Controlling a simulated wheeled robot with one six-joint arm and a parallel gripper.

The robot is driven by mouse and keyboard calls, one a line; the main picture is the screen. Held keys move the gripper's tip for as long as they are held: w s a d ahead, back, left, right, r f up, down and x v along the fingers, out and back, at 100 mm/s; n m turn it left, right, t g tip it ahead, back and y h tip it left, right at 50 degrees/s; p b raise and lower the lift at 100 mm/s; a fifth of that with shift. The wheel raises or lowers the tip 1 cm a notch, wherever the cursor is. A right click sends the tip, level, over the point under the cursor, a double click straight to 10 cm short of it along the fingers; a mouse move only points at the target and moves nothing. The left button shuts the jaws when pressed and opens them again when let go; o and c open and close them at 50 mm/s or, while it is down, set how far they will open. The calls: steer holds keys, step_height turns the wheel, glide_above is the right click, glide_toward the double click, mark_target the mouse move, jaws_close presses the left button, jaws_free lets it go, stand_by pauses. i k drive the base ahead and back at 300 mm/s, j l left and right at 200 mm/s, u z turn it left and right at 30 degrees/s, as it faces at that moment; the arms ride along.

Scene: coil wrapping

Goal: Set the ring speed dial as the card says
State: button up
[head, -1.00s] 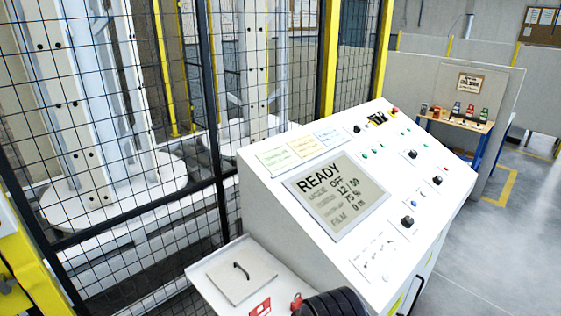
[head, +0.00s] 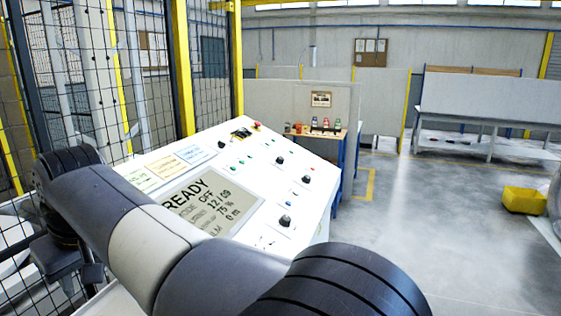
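The white console (head: 262,150) stands at centre, its sloped top facing me. Black knobs sit on its right part: an upper one (head: 281,160), a middle one (head: 307,179) and a lower one (head: 285,221). Their labels are too small to read, so I cannot tell which is the ring speed dial. A green card (head: 142,180), a yellow card (head: 166,165) and a blue card (head: 190,153) lie along the upper left edge, their text unreadable. My gripper (head: 62,268) hangs at the lower left, apart from the knobs, partly hidden by my arm; its fingers are unclear.
The display (head: 208,200) reads READY, OFF, 75 % and 0 m, partly covered by my arm. A wire fence (head: 100,95) stands behind the console. A small table (head: 335,140) with coloured items is beyond it. A yellow bin (head: 524,200) sits right; the floor between is clear.

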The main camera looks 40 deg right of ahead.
mark_target(279, 160)
steer(key=k+l, duration=0.1)
steer(key=l, duration=1.5)
steer(key=k+l, duration=0.15)
steer(key=l, duration=0.65)
steer(key=i+l, duration=0.15)
steer(key=l, duration=0.2)
steer(key=i+l, duration=0.1)
steer(key=l, duration=0.3)
steer(key=i+l, duration=0.15)
steer(key=l, duration=0.2)
steer(key=i+l, duration=0.15)
steer(key=l, duration=0.25)
steer(key=i+l, duration=0.1)
steer(key=l, duration=0.25)
steer(key=i+l, duration=0.1)
steer(key=i, duration=0.3)
steer(key=i+l+u, duration=0.1)
steer(key=i, duration=0.3)
